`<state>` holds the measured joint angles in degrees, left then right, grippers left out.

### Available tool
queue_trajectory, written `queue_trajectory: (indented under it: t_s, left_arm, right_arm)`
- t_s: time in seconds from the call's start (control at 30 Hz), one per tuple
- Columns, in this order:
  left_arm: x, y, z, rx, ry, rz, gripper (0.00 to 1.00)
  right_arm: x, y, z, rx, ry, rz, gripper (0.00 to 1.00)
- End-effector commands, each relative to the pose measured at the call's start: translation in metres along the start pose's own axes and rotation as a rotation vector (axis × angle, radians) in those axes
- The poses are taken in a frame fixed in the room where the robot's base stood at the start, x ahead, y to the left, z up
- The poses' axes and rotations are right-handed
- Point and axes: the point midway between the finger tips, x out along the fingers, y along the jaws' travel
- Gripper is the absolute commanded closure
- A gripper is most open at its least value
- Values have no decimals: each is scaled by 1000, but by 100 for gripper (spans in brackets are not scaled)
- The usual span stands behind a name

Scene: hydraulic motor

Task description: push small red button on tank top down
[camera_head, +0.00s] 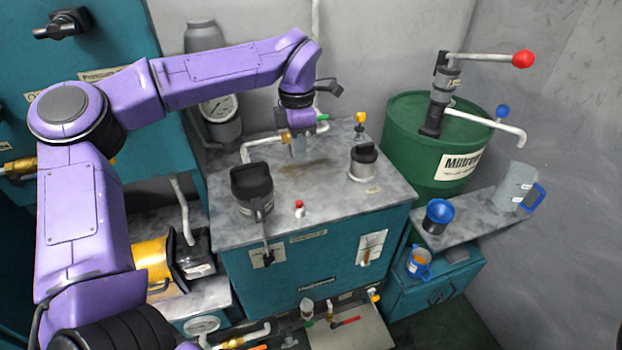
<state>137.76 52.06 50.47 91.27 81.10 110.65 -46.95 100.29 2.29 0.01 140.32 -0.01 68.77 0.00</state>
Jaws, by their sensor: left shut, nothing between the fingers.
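The small red button (299,204) stands on a white base on the grey top of the teal tank (330,208), near its front edge. My left gripper (299,152) is over the back part of the tank top, behind the button and apart from it. Its fingers are shut, point down and hold nothing. My left arm comes in from the left and reaches across above the tank. My right gripper is not in view.
A green drum (408,118) with a pump stands at the right.

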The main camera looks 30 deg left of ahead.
Motion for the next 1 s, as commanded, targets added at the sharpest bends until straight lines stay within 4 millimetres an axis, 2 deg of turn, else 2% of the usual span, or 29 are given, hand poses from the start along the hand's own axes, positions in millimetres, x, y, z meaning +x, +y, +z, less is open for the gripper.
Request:
queue_trajectory:
  t_s: [0.27, 0.43, 0.8, 1.0]
  left_arm:
    - [-2, -1, -2, -2, -5, -2, 100]
    - [9, 0, 0, -1, -1, -4, 100]
    - [86, -1, -1, 0, 2, -6, 100]
    - [122, -1, 0, 0, 0, -5, 100]
  right_arm:
    - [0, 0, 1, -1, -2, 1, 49]
    - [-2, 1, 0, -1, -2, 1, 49]
    - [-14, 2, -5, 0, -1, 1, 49]
    - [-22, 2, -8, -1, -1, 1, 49]
